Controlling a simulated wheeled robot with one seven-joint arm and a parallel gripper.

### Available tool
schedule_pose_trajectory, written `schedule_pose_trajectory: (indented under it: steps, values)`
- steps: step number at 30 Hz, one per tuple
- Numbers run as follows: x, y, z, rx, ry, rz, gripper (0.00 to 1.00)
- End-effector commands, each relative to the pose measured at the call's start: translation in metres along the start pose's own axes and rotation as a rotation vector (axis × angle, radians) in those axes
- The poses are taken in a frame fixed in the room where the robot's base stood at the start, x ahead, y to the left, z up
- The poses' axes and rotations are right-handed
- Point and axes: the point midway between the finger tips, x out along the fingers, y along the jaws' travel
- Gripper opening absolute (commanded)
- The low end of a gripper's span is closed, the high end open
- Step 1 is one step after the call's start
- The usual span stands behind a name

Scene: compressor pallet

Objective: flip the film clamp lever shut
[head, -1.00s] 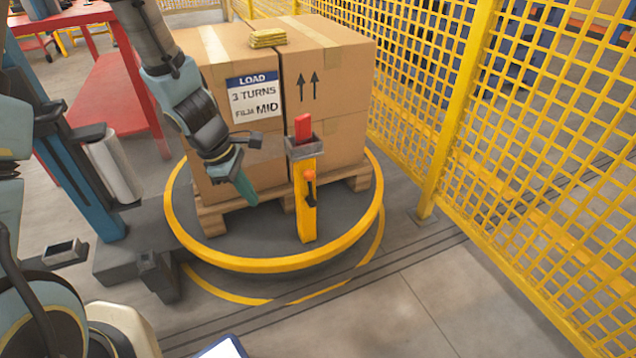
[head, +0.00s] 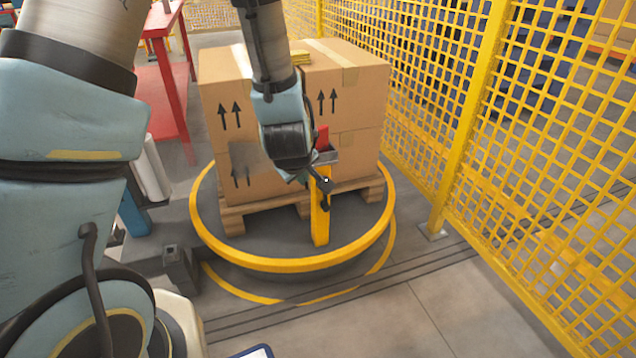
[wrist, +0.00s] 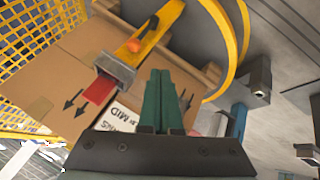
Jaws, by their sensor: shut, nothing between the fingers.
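The yellow clamp post (head: 319,222) stands upright at the front of the loaded pallet, with a grey bracket (head: 328,157) and a red piece (head: 322,136) at its top. In the wrist view, the post (wrist: 158,30), bracket (wrist: 114,72), red piece (wrist: 99,92) and an orange knob (wrist: 134,46) on the post show clearly. I cannot tell which part is the lever's pivot or how far it is turned. My gripper (wrist: 161,74) is shut and empty, its green fingers pictured beside the bracket and knob.
Cardboard boxes (head: 361,98) sit on a wooden pallet (head: 260,216) on a turntable with a yellow rim (head: 290,264). A yellow mesh fence (head: 560,150) closes off the right. A red bench (head: 165,80) stands at the back left. The floor at front right is clear.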

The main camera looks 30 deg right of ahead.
Motion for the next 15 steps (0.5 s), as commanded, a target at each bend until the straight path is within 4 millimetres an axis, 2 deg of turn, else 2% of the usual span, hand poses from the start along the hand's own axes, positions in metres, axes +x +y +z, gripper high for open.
schedule_pose_trajectory:
  steps: [5,15]
  values:
    - [0.014,-0.002,0.001,0.0,-0.001,-0.003,0.0]
    - [0.08,-0.002,0.001,-0.001,-0.001,-0.003,0.0]
